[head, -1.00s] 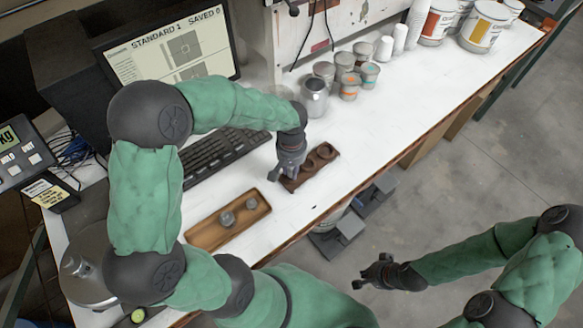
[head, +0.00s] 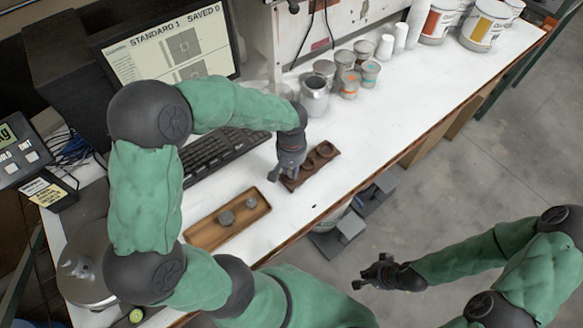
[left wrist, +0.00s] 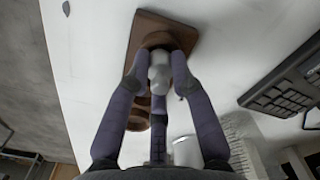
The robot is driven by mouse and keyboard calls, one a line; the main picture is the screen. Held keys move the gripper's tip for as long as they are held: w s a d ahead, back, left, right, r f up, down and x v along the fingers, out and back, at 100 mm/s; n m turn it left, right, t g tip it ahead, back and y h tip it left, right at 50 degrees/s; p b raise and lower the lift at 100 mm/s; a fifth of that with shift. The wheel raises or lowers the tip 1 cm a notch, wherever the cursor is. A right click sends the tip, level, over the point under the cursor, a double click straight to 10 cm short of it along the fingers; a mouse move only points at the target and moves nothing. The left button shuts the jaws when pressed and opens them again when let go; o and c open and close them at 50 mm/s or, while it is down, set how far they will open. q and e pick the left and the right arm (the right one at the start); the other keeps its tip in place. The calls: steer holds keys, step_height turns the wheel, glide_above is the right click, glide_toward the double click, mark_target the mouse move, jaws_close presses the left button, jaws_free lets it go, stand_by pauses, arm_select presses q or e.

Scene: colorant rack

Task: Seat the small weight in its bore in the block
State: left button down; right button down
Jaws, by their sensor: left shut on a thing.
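The brown block (head: 313,167) lies on the white bench, with round bores in its top. My left gripper (head: 283,176) is over the block's near-left end and hides the bore there in the head view. In the left wrist view its fingers (left wrist: 158,75) are shut on the small weight (left wrist: 158,80), a pale grey cylinder. The weight's far end is at the end bore (left wrist: 160,40) of the block; how deep it sits, or whether it is just above, I cannot tell. My right gripper (head: 377,272) is empty, fingers apart, beyond the bench's front edge.
A wooden tray (head: 205,236) holds two other grey weights (head: 226,217) (head: 251,202). A keyboard (head: 222,154) lies behind my left arm. A metal can (head: 314,98) and several small cups stand beyond the block. The bench right of the block is clear.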

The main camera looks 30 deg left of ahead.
arm_select(q)
steer(key=shift+f+b, duration=0.35)
steer(key=shift+f, duration=0.15)
steer(key=c, duration=1)
jaws_free()
steer(key=shift+r, duration=0.1)
step_height(320, 180, up, 12)
steer(key=shift+f, duration=0.1)
